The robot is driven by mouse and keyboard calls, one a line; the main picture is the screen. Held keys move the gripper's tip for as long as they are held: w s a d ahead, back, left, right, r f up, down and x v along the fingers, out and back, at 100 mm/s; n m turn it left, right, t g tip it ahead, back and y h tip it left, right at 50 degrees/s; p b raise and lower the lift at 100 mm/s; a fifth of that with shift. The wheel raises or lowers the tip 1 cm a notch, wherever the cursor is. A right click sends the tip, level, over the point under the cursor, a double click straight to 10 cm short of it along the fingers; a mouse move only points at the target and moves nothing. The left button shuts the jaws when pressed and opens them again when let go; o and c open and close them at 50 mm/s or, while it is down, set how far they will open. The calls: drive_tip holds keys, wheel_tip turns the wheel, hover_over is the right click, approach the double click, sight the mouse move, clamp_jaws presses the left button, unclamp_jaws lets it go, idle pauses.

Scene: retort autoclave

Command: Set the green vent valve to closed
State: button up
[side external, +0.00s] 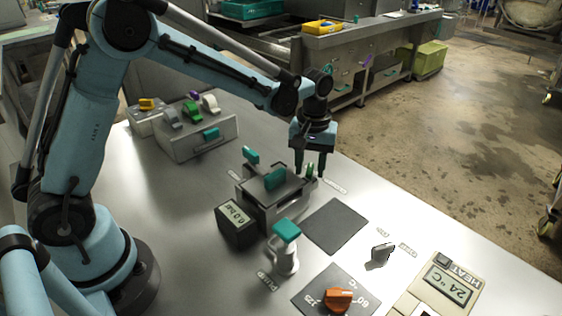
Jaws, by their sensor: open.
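A small green valve handle (309,171), which looks like the vent valve, stands at the far right side of the grey metal autoclave box (268,203). My gripper (310,163) points straight down over it, with its two dark fingers apart. The handle shows between or just behind the fingertips. I cannot tell whether the fingers touch it. Its exact angle is too small to read, and printed labels (335,187) on the bench beside it are not legible.
The box has a teal lid handle (275,178) and a teal latch (251,156). A dark mat (335,226) lies bare.

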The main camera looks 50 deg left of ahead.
drive_tip(key=shift+c, duration=0.4)
clamp_jaws()
drive_tip(key=shift+m, duration=0.3)
drive_tip(key=m, duration=0.9)
drive_tip(key=shift+m, duration=2.1)
